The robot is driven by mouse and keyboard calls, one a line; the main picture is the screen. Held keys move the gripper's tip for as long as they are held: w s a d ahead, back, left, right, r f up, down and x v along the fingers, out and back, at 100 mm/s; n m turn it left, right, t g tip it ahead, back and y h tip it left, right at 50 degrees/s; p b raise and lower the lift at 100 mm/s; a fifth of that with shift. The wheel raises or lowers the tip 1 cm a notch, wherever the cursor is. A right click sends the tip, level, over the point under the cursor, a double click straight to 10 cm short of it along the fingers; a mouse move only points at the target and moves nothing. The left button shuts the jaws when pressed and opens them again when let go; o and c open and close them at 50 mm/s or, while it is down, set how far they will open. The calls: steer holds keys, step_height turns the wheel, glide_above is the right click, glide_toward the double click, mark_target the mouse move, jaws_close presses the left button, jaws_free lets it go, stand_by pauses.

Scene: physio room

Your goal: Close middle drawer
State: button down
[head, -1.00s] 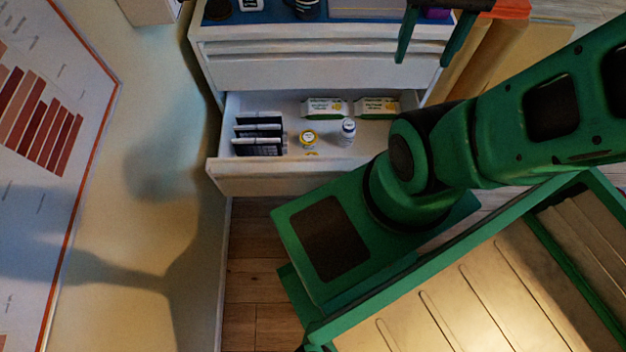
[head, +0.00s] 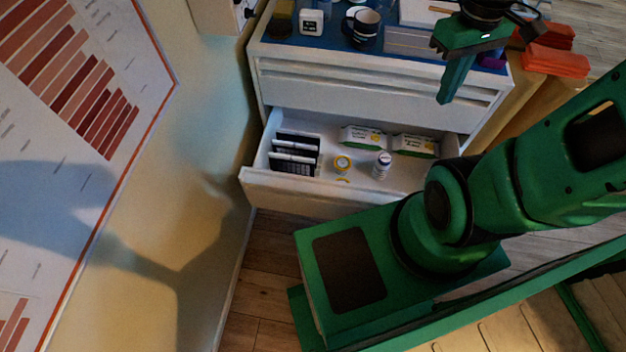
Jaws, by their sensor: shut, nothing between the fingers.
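The white drawer cabinet (head: 350,90) stands at the top middle of the head view. One drawer (head: 300,196), below the upper drawer fronts, is pulled out. It holds several dark-screened devices (head: 294,152), a small yellow-topped jar (head: 342,163), a white bottle (head: 381,164) and two green-and-white packets (head: 362,136). My gripper (head: 452,88) is shut and empty, pointing down at the cabinet's upper right, apart from the open drawer's front. Whether another drawer lies beneath is hidden.
On the blue cabinet top stand a striped mug (head: 364,28), a white box (head: 311,22) and other items. Orange folded cloths (head: 556,60) lie at the right. A wall with a chart (head: 80,90) borders the left. Wooden floor (head: 275,285) shows below the drawer.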

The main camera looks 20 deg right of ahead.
steer(key=w+a+f+n, duration=0.4)
steer(key=w+f+n, duration=0.2)
steer(key=n, duration=0.2)
steer(key=n+g+y, duration=0.2)
steer(key=n+g, duration=0.1)
steer(key=n, duration=1.9)
glide_above(307, 188)
step_height(307, 188, down, 24)
steer(key=x, duration=0.9)
steer(key=shift+w+d, duration=0.1)
steer(key=shift+d, duration=0.05)
steer(key=shift+w+d+r, duration=0.1)
steer(key=shift+w+d, duration=0.2)
steer(key=shift+w, duration=0.3)
steer(key=shift+w+d, duration=0.3)
steer(key=shift+w, duration=0.3)
steer(key=shift+w+d, duration=0.35)
steer(key=shift+w, duration=0.35)
